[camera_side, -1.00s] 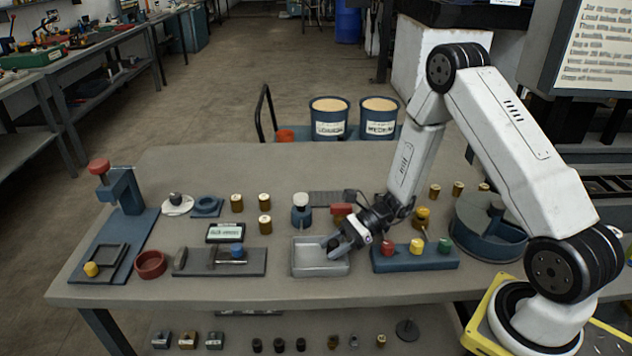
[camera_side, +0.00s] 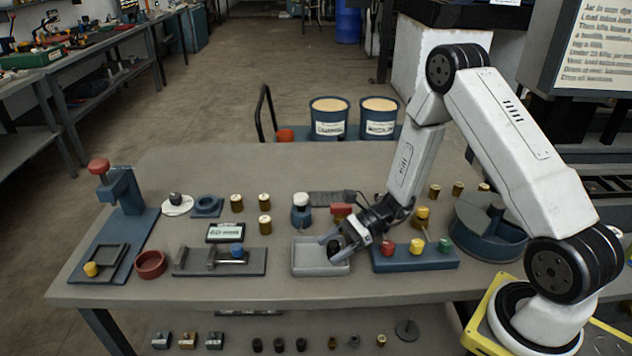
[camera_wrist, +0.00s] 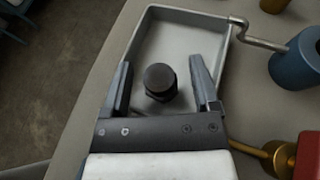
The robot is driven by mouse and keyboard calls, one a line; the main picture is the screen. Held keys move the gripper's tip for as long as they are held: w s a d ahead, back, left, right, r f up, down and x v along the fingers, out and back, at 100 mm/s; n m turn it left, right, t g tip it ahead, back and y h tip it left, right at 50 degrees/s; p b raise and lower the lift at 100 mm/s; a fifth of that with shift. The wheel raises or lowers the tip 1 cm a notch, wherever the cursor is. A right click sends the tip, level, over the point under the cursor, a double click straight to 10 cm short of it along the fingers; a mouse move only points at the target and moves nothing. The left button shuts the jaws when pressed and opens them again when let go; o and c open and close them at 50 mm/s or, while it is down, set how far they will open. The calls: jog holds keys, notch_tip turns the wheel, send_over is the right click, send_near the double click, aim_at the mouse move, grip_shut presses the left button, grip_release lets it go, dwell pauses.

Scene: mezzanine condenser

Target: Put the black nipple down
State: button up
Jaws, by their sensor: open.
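The black nipple (camera_wrist: 160,82) stands in the light grey tray (camera_wrist: 196,22), seen from above in the wrist view. In the side view the black nipple (camera_side: 333,248) shows as a small dark shape at the right part of the tray (camera_side: 308,271). My gripper (camera_wrist: 160,68) is open, with one finger on each side of the nipple and a visible gap to both. In the side view my gripper (camera_side: 334,244) reaches down into the tray from the right. The nipple's lower part is partly hidden in the side view.
Right of the tray is a blue block (camera_side: 415,263) with red, yellow and green knobs. Left is a dark plate (camera_side: 205,268) with a blue-capped part. A white-topped blue pot (camera_side: 301,210) stands behind. Bare bench lies in front of the tray.

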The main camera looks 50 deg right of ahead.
jog(key=shift+s+d+r, duration=0.15)
jog(key=shift+d+r, duration=0.15)
jog(key=shift+d, duration=0.15)
jog(key=v, duration=0.4)
jog(key=shift+d+r, duration=0.1)
notch_tip(320, 180, up, 7)
dwell(0.6)
jog(key=s+a+r+n+g+h, duration=0.1)
jog(key=s+n+h, duration=0.3)
jog(key=n, duration=0.7)
jog(key=s+a+n+g+h, duration=0.1)
jog(key=s+a+n+h, duration=0.2)
jog(key=s+n+h, duration=0.2)
jog(key=n+h, duration=0.3)
jog(key=n, duration=0.3)
jog(key=shift+s+a+r, duration=0.15)
jog(key=shift+a+r, duration=0.1)
jog(key=shift+r, duration=0.15)
